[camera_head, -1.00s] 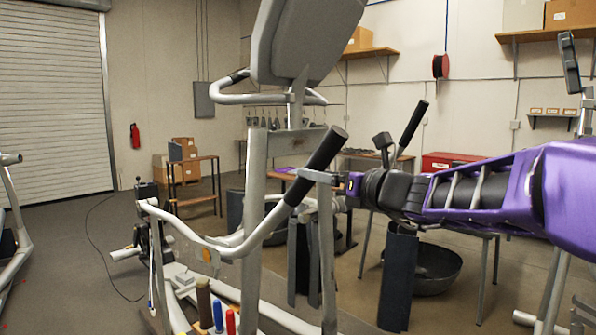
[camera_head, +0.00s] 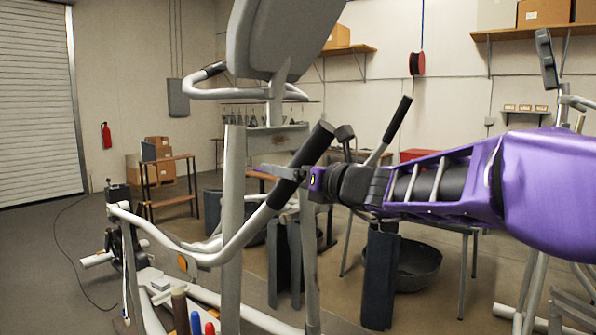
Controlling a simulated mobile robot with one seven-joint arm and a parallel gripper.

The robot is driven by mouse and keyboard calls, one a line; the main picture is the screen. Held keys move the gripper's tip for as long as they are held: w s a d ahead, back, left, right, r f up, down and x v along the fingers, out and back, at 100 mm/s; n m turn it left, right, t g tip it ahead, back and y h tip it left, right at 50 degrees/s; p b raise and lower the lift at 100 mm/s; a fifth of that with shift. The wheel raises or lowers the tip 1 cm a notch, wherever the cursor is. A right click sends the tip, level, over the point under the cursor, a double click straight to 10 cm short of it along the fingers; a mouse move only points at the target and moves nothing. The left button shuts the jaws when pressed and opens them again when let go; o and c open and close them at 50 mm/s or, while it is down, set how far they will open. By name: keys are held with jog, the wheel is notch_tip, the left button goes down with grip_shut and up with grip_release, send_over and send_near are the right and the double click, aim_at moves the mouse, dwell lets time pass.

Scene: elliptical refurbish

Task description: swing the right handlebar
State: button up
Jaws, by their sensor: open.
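The near handlebar of the elliptical is a silver curved bar (camera_head: 238,243) with a black grip (camera_head: 301,166) at its upper end, tilted up to the right. A second handlebar with a black grip (camera_head: 397,118) stands farther back to the right. My gripper (camera_head: 284,171) reaches in from the right at the near black grip. Its jaws are open. One finger shows past the left side of the grip, partly hidden behind it. The other finger is hard to make out, and I cannot tell whether either touches the grip.
The elliptical's grey upright (camera_head: 233,215) and fixed handle loop (camera_head: 230,93) stand just left of my gripper. A dark bowl-like tub (camera_head: 415,265) and a dark panel (camera_head: 380,280) sit below my arm. Open floor (camera_head: 45,265) lies at the left.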

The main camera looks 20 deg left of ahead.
grip_shut()
dwell(0.3)
dwell(1.1)
